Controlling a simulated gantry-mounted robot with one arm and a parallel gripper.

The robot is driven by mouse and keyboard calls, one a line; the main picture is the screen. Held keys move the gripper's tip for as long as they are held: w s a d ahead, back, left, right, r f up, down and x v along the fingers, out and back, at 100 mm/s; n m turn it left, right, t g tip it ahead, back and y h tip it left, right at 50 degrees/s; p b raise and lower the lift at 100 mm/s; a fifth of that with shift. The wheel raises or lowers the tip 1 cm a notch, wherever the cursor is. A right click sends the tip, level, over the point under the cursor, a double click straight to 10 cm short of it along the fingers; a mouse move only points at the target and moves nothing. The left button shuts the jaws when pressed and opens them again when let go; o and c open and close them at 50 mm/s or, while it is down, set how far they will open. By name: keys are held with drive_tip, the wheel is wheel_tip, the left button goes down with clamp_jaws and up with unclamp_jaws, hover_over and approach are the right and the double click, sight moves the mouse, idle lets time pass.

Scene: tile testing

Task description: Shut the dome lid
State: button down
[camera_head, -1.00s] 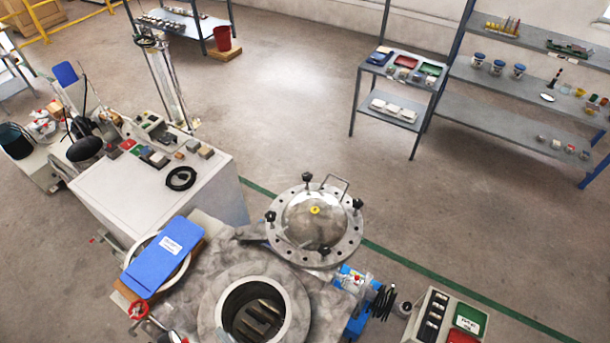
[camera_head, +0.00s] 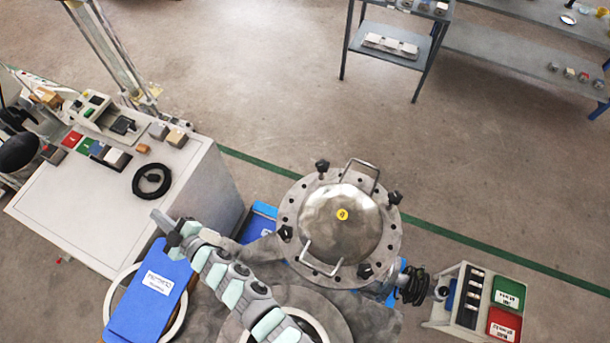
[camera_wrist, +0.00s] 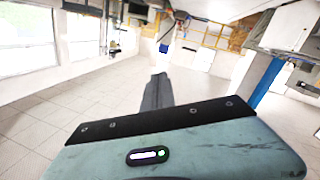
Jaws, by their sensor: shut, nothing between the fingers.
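The dome lid (camera_head: 328,243) is a round polished metal dome with a yellow centre mark, two bar handles and a bolted flange with black knobs. It sits swung out behind the vessel's round opening, whose pale ring (camera_head: 322,322) shows at the bottom of the head view. My arm crosses in front and hides much of the opening. My gripper (camera_head: 160,219) is to the left of the lid, above the blue board, apart from the lid. Its fingers are together and empty; they also show in the wrist view (camera_wrist: 158,92), pointing out over open floor.
A blue labelled board (camera_head: 150,300) lies left of the opening. A white cabinet (camera_head: 110,215) with small boxes and a black cable coil stands beyond it. A switch box (camera_head: 480,305) with green and red labels is at right. Shelves (camera_head: 385,65) stand behind; the floor between is clear.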

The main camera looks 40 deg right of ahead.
drive_tip(key=w+d+f+g+h+b, duration=0.2)
drive_tip(key=d+f, duration=0.1)
drive_tip(key=f, duration=0.5)
drive_tip(key=w+d+f+g+h+b, duration=0.1)
drive_tip(key=d+f+g+h+b, duration=0.15)
drive_tip(key=f, duration=0.55)
wheel_tip(320, 180, up, 10)
drive_tip(key=f+m+g+h+b, duration=0.1)
drive_tip(key=m+g+h+b, duration=0.7)
drive_tip(key=g+h+b, duration=0.9)
hover_over(306, 180)
drive_tip(key=w+a+p, duration=0.1)
drive_tip(key=t+h, duration=0.1)
drive_tip(key=t, duration=0.2)
drive_tip(key=shift+r+h, duration=0.25)
drive_tip(key=shift+h, duration=0.1)
drive_tip(key=shift+s+d+t, duration=0.25)
drive_tip(key=shift+s+d, duration=0.2)
drive_tip(key=shift+s, duration=0.05)
drive_tip(key=shift+r, duration=0.1)
